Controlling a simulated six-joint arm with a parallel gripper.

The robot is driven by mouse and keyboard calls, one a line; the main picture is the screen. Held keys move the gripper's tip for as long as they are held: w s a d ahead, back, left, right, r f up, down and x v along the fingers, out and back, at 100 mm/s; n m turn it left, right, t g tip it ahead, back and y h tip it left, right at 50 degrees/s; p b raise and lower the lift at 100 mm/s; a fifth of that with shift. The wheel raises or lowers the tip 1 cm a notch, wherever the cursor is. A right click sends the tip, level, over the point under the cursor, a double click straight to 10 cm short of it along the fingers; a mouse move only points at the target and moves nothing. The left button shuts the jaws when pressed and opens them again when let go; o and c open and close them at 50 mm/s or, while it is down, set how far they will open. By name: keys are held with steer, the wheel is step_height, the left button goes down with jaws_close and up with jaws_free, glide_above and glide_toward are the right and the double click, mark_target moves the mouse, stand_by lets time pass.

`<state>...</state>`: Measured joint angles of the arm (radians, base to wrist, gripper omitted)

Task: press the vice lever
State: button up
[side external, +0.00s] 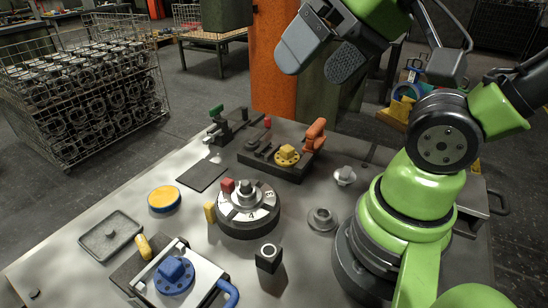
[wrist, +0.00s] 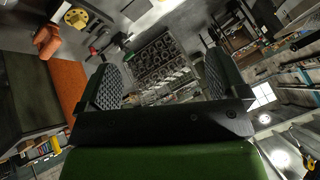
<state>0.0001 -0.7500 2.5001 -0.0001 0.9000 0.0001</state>
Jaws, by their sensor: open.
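A dark vice (side external: 258,160) sits toward the back of the bench with a yellow round flanged part (side external: 287,155) in it. Its orange lever (side external: 315,135) stands up at the right end. My gripper (side external: 312,70) is high above the bench, well above the lever and apart from it. In the wrist view its two fingers (wrist: 160,68) are spread wide with nothing between them. The orange lever (wrist: 46,42) and yellow part (wrist: 75,17) show at the upper left of that view, off to the side of the fingers.
A numbered dial (side external: 250,222) stands mid-bench, with a black block (side external: 269,258) in front. A blue-handled fixture (side external: 205,283) is at front left. A green-handled device (side external: 217,112) stands left of the vice. An orange pillar (side external: 274,60) rises behind. A wire cage of castings (side external: 85,100) stands on the floor.

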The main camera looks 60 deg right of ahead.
steer(key=shift+w, duration=0.1)
steer(key=c, duration=0.4)
steer(key=shift+w+d+m, duration=0.15)
steer(key=shift+w+m, duration=0.1)
steer(key=shift+m, duration=0.25)
steer(key=c, duration=0.3)
steer(key=w+d+m, duration=0.1)
steer(key=m, duration=0.1)
steer(key=w+d+m, duration=0.1)
steer(key=w+m, duration=0.1)
steer(key=w+d+m+g, duration=0.1)
steer(key=w+m, duration=0.1)
steer(key=shift+d+h, duration=0.1)
steer(key=shift+h, duration=0.3)
jaws_close()
steer(key=w+d+f+m, duration=0.2)
steer(key=d+f+m, duration=0.2)
steer(key=d+m, duration=0.3)
steer(key=w+d+f+m+g, duration=0.1)
steer(key=w+d+f+m, duration=0.1)
steer(key=d+f+m, duration=0.3)
steer(key=w+d+f+m, duration=0.2)
steer(key=d+f+m, duration=0.3)
steer(key=d+m, duration=0.6)
steer(key=shift+w+d+f+g+h, duration=0.2)
steer(key=shift+d+g+h, duration=0.1)
steer(key=shift+g, duration=0.1)
